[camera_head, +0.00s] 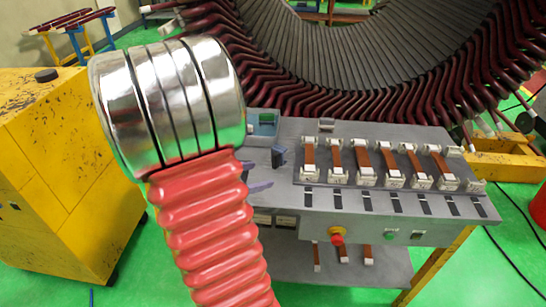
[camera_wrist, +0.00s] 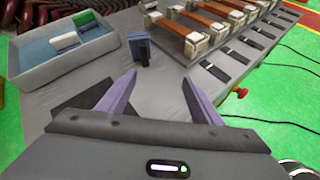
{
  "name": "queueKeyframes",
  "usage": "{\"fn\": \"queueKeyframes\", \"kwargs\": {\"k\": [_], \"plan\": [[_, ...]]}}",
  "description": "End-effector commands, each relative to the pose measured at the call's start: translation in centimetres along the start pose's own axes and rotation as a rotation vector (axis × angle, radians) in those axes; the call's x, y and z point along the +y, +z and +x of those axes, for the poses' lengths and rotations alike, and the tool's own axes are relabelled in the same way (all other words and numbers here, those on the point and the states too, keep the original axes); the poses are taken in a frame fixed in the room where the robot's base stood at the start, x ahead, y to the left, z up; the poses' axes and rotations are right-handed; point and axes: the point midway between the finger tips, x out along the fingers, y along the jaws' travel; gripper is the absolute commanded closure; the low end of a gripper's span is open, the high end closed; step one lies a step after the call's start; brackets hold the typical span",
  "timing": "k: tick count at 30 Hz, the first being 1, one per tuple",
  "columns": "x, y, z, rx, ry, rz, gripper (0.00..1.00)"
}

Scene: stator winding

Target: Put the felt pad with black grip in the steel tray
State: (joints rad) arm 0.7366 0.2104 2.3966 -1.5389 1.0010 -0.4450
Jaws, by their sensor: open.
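A small dark blue-grey block with a black upper part, which looks like the felt pad with black grip (camera_wrist: 140,49), stands on the grey bench just beyond my fingertips in the wrist view. It also shows in the head view (camera_head: 278,157). The grey steel tray (camera_wrist: 48,82) lies to its left, with a blue inside holding a green and white block and a white block. The tray shows at the bench's back left in the head view (camera_head: 252,129). My gripper (camera_wrist: 152,78) is open and empty, its two purple fingers apart and not touching the pad.
A row of brown and white coil pieces (camera_head: 363,159) sits on the bench right of the pad, with dark slots in front. A red button (camera_head: 337,236) is on the bench front. The large stator (camera_head: 440,55) stands behind. Bare bench lies between pad and tray.

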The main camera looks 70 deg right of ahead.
Motion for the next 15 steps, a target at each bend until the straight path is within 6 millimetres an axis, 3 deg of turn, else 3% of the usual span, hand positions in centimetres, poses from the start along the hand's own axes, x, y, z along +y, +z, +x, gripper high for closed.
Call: {"fn": "queueKeyframes", "kwargs": {"k": [3,6,15], "plan": [[2.4,1.3,-0.2,-0.056,0.086,-0.116,0.41],[3.6,2.0,-0.4,-0.09,0.128,-0.194,0.41],[3.7,2.1,-0.4,-0.096,0.128,-0.232,0.41]]}}
